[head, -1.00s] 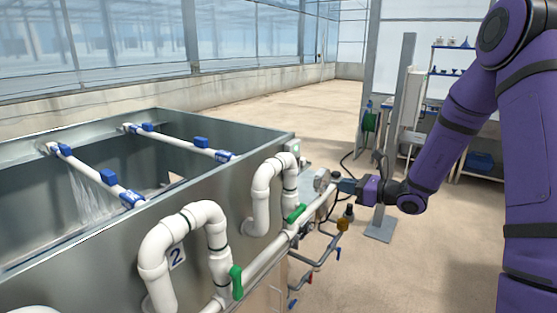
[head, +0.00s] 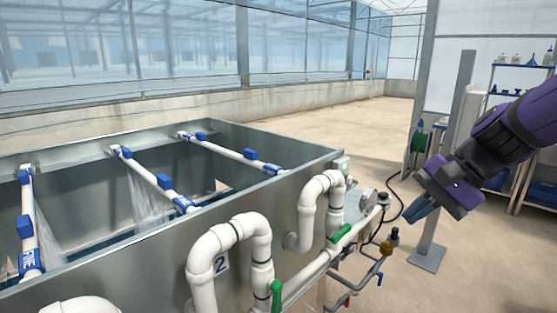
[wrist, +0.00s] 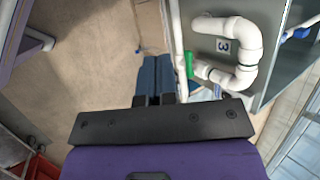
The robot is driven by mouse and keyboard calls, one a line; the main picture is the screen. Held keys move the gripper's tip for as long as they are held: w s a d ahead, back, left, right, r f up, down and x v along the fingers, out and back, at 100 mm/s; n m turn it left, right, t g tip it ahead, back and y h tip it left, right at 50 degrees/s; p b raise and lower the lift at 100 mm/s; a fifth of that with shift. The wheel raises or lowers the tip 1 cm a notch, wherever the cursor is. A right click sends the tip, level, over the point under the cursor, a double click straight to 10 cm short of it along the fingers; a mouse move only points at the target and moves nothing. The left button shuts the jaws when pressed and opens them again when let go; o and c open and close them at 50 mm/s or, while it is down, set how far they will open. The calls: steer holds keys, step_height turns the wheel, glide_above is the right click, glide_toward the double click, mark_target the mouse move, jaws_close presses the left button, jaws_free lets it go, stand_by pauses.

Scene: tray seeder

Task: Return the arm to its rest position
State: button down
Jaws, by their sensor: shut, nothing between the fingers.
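My gripper (head: 415,212) is at the right of the head view, in front of a grey post. It is apart from the white pipework and tilted with its blue fingers pointing down and left. In the wrist view my gripper (wrist: 156,60) shows its two blue fingers side by side, closed together with nothing between them. My purple forearm comes in from the right edge of the head view.
A grey metal tank (head: 265,190) with spray bars stands at the left. White pipes (head: 245,228) with green-handled valves run along its front. A grey post (head: 453,150) stands behind my gripper, with shelves (head: 520,80) beyond. Bare floor (head: 395,290) lies right of the pipes.

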steer(key=s+d+r+n+t+h, duration=0.3)
steer(key=s+d+r+n+h, duration=0.2)
steer(key=s, duration=0.7)
steer(key=d+n+h, duration=0.2)
steer(key=shift+s+r+n+t, duration=0.15)
steer(key=shift+r+n+t, duration=0.05)
steer(key=shift+n+t, duration=0.2)
